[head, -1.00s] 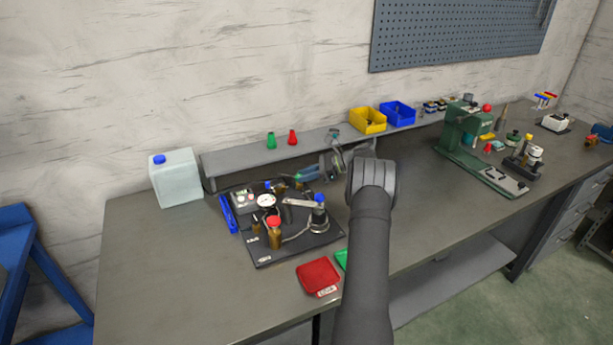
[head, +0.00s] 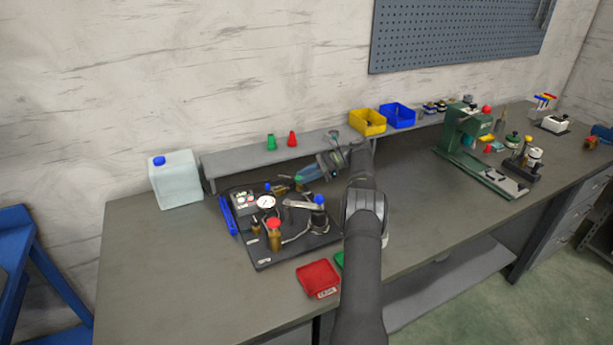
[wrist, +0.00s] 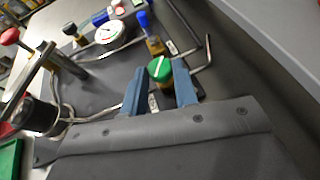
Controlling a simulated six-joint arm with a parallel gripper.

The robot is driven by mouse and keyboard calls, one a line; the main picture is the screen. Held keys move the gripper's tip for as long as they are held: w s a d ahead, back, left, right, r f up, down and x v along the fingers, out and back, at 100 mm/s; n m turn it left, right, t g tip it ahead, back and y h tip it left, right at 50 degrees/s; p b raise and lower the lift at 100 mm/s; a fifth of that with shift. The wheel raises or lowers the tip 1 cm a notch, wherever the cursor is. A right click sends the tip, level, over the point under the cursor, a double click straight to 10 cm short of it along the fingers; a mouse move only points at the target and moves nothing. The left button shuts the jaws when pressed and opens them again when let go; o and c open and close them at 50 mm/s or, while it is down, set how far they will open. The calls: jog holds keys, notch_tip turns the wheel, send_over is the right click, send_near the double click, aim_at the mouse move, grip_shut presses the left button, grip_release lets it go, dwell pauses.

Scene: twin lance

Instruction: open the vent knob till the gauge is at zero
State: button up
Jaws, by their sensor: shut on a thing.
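The vent knob (wrist: 160,68) is a round green cap with a white line across its top, on a brass-coloured body. In the wrist view my gripper (wrist: 159,80) has one blue finger on each side of it and is shut on it. In the head view my gripper (head: 303,178) reaches in at the back right of the dark board. The gauge (wrist: 112,35) has a white round dial; it also shows in the head view (head: 266,202). Its needle is too small to read.
A blue-topped valve (wrist: 143,20) and a bent metal pipe (wrist: 204,55) stand close to the knob. A red-topped bottle (head: 274,233) and a lever arm with a blue cap (head: 319,200) stand on the board (head: 266,262). A shelf (head: 240,165) runs behind.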

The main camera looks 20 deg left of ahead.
dwell(0.4)
jog(key=o, duration=1)
jog(key=s+d+r, duration=0.1)
jog(key=d+r, duration=1)
jog(key=shift+s+d, duration=0.25)
jog(key=shift+s, duration=0.05)
